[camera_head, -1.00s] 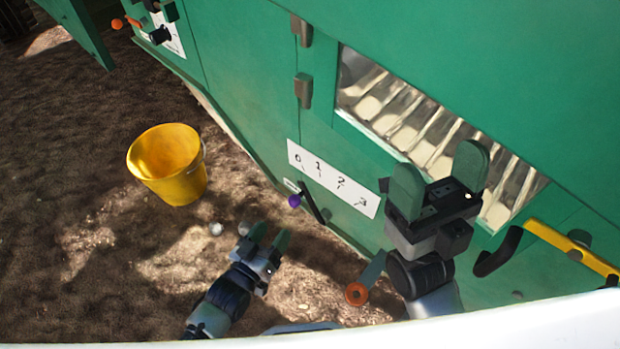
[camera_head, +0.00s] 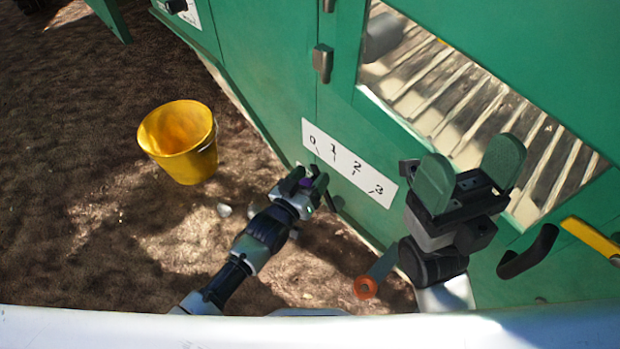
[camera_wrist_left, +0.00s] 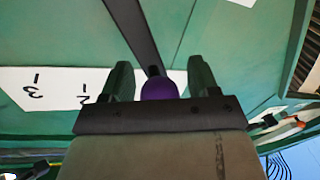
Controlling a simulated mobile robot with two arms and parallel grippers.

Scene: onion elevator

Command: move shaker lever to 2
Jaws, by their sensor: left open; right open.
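The shaker lever is a dark bar with a purple knob (camera_wrist_left: 159,88), below the white number plate (camera_head: 350,163) marked 0, 1, 2, 3 on the green machine. In the head view the knob (camera_head: 305,183) is mostly covered by my left gripper (camera_head: 304,178). In the left wrist view the knob lies between the two fingers of my left gripper (camera_wrist_left: 160,82), with gaps on both sides. That gripper is open around it. My right gripper (camera_head: 478,168) is open and empty, raised in front of the window at right. The exact lever setting is hard to read.
A yellow bucket (camera_head: 180,145) stands on the brown ground at left. An orange ring-ended handle (camera_head: 367,287) is low, near my right arm. A yellow bar (camera_head: 592,240) and a black handle (camera_head: 528,252) are at far right. A slatted window (camera_head: 450,95) is above.

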